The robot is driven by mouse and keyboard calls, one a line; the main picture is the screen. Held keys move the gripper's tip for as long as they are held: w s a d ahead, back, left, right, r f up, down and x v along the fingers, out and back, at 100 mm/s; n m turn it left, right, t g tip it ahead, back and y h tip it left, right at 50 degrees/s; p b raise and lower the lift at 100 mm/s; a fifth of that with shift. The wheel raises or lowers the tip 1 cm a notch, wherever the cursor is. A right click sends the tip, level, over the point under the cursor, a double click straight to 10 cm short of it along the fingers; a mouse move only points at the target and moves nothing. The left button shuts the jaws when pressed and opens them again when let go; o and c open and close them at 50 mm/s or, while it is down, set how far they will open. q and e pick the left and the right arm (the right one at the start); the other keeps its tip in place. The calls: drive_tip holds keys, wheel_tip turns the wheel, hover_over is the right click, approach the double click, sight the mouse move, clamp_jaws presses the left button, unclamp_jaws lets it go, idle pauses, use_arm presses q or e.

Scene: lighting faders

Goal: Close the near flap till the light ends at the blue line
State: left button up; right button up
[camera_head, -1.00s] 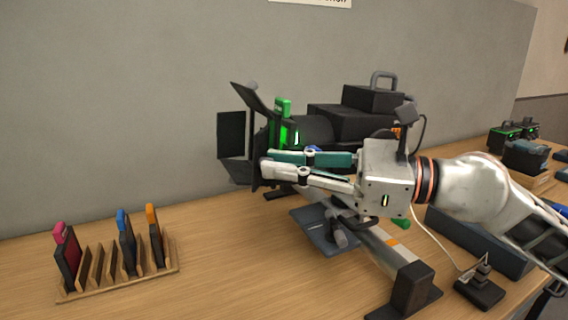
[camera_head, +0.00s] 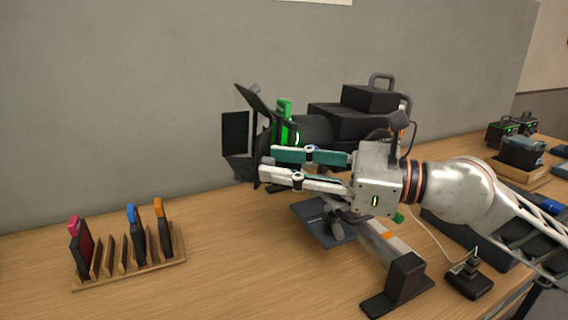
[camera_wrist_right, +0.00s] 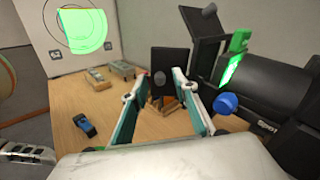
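The black spotlight (camera_head: 330,130) stands on the table with dark flaps around its front, and it also shows at the right of the wrist view (camera_wrist_right: 265,95). The near flap (camera_wrist_right: 172,62) is a dark plate with a grey round knob (camera_wrist_right: 159,78). In the head view it is mostly hidden by my fingers. My right gripper (camera_head: 264,164) is open at the lamp's front. In the wrist view its fingertips (camera_wrist_right: 159,82) stand apart on either side of the knob, with no clear contact. A green light patch (camera_wrist_right: 84,32) lies on the target board; I cannot make out a blue line.
A wooden rack (camera_head: 130,272) with colored-tab filters stands at the left. A rail stand foot (camera_head: 400,285) and a small black plug-like device (camera_head: 469,280) are under and beside my right arm. The table between rack and lamp is clear.

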drive_tip(key=v, duration=1.2)
drive_tip(key=shift+r, duration=0.1)
drive_tip(key=shift+s, duration=0.1)
